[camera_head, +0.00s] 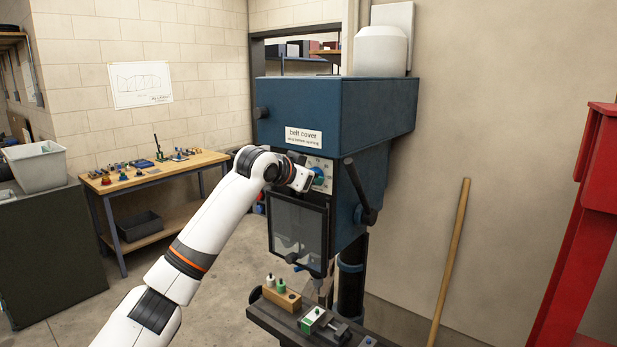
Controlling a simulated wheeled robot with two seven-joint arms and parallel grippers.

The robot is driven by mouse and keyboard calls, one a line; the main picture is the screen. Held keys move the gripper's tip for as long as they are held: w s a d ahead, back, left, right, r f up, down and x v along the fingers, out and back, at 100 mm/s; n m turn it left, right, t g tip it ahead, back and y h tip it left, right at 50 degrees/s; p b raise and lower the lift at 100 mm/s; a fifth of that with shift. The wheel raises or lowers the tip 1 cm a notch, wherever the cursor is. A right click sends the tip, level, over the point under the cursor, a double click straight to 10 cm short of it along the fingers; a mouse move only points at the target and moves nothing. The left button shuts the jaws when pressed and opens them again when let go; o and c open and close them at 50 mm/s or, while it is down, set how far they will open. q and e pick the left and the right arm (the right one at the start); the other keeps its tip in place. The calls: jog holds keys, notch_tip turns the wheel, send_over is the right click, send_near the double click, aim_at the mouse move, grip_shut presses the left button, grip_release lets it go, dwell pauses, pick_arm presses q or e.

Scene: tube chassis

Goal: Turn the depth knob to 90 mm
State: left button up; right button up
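The depth knob (319,175) is a small blue knob on a pale round dial on the front of the blue drill press head (348,115). Dark marks show around the dial, but they are too small to read. My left arm comes in from the lower left, and its gripper (304,178) is at the dial's left side. The gripper covers part of the dial. I cannot tell whether its fingers touch the knob or how far apart they are. My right gripper is not in view.
A black lever (361,190) sticks out right of the dial. A clear guard (298,228) hangs below it. The machine table (262,312) holds a wooden block (282,297) and a vise (325,322). A wooden pole (449,262) leans on the wall at right.

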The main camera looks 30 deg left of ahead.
pick_arm(q)
jog(key=o, duration=0.4)
jog(key=shift+o, duration=0.2)
jog(key=b+v, duration=0.5)
jog(key=v, duration=0.7)
jog(key=shift+a+f, duration=0.1)
